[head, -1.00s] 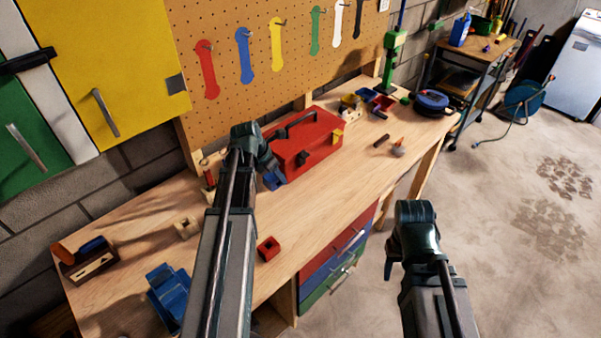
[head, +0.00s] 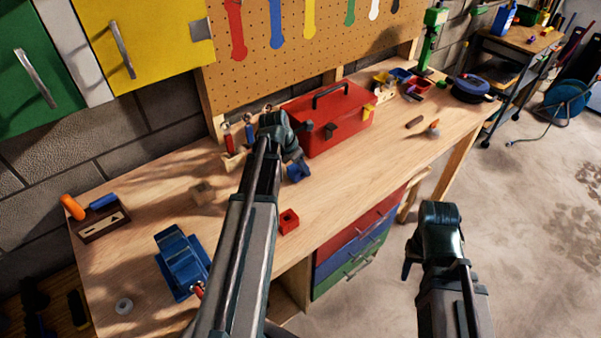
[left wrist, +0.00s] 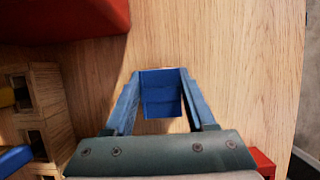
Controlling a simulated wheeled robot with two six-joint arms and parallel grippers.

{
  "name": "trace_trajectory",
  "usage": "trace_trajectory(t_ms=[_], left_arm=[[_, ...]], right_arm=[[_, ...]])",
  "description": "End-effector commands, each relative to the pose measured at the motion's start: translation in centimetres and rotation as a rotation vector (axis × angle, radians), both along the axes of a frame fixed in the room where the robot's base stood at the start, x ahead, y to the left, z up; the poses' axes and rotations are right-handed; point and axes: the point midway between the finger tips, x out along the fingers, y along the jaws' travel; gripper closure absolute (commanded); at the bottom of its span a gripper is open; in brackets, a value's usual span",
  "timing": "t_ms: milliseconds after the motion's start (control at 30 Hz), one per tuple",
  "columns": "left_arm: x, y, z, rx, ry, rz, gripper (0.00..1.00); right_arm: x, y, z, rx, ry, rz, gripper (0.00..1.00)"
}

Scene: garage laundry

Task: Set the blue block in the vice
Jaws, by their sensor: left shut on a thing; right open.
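The blue block (head: 298,173) is between the fingers of my left gripper (head: 296,165), in front of the red toolbox. In the left wrist view my left gripper (left wrist: 160,100) is shut on the blue block (left wrist: 161,93), with bench wood behind it. I cannot tell whether the block touches the bench. The blue vice (head: 182,262) stands at the bench's near left, well away from the block; its jaws are small in view. My right gripper (head: 408,262) is open and empty, off the bench's front edge above the floor.
A red block (head: 289,221) lies between the left gripper and the front edge. The red toolbox (head: 335,120) stands close behind the left gripper. Bare bench lies between block and vice.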

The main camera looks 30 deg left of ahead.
Motion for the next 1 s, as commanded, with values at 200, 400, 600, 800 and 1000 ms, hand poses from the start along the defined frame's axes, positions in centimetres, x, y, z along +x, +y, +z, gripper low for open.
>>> trace_trajectory(t_ms=[200, 400, 600, 800, 1000], left_arm=[[0.00, 0.00, -0.57, 0.000, 0.000, 0.000, 1.00], [0.00, 0.00, -0.90, 0.000, 0.000, 0.000, 1.00], [0.00, 0.00, -0.87, 0.000, 0.000, 0.000, 0.17], [0.00, 0.00, -0.87, 0.000, 0.000, 0.000, 0.14], [0.00, 0.00, -0.65, 0.000, 0.000, 0.000, 0.14]], right_arm=[[-0.01, 0.00, -0.57, 0.000, 0.000, 0.000, 0.50], [0.00, 0.00, -0.90, 0.000, 0.000, 0.000, 0.50], [0.00, 0.00, -0.87, 0.000, 0.000, 0.000, 0.50], [0.00, 0.00, -0.87, 0.000, 0.000, 0.000, 0.50], [0.00, 0.00, -0.65, 0.000, 0.000, 0.000, 0.50]])
